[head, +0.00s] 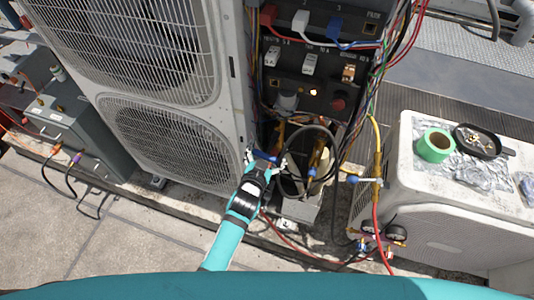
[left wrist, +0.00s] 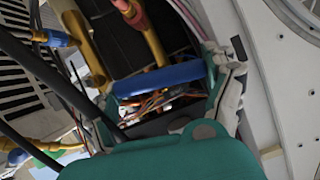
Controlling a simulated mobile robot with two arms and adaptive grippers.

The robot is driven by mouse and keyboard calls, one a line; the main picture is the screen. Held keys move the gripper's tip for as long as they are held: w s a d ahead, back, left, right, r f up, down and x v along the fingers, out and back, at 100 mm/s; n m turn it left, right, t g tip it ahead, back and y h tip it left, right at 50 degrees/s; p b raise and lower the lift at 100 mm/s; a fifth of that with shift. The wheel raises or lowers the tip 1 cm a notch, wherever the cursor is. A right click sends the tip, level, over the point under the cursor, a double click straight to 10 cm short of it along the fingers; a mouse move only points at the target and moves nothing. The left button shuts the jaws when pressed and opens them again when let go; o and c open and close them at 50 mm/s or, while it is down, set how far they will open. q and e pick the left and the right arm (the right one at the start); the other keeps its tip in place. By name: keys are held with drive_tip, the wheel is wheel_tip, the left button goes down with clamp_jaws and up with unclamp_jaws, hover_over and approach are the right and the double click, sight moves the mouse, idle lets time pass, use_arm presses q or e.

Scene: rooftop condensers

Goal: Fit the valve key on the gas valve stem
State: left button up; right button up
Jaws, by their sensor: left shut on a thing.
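My left gripper (head: 262,160) reaches in from below to the open service bay of the condenser. In the left wrist view its fingers (left wrist: 168,88) stand at both ends of a blue bar, seemingly the valve key (left wrist: 160,78), and grip it. In the head view only a little blue (head: 263,155) shows at the fingertips. Brass valve bodies (head: 318,157) stand just right of the gripper; brass pipework (left wrist: 152,42) lies beyond the bar in the left wrist view. The gas valve stem cannot be made out clearly, nor whether the key touches it. My right gripper is not in view.
A black hose (head: 318,128) loops by the valves, and coloured wires (head: 388,90) hang down the bay's right side. A gauge manifold (head: 385,236) hangs at the right. A white unit (head: 430,215) carries green tape (head: 435,146) and a black dish (head: 492,150).

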use_arm(q)
drive_tip(key=shift+s+f, duration=0.15)
drive_tip(key=shift+s, duration=0.1)
drive_tip(key=shift+s, duration=0.15)
drive_tip(key=shift+s+a+p, duration=0.25)
drive_tip(key=shift+s+p, duration=0.05)
drive_tip(key=shift+s, duration=0.35)
drive_tip(key=shift+s+a, duration=0.1)
drive_tip(key=shift+s+a, duration=0.1)
drive_tip(key=shift+s, duration=0.1)
drive_tip(key=shift+p, duration=0.3)
drive_tip(key=shift+s+a+r+p, duration=0.1)
drive_tip(key=shift+s+a+p, duration=0.15)
drive_tip(key=shift+s, duration=0.4)
drive_tip(key=shift+s+a+r+p, duration=0.15)
drive_tip(key=shift+s+p, duration=0.15)
drive_tip(key=shift+s, duration=0.3)
drive_tip(key=shift+s+a+f+p, duration=0.1)
drive_tip(key=shift+s+a+p, duration=0.15)
drive_tip(key=shift+s, duration=0.4)
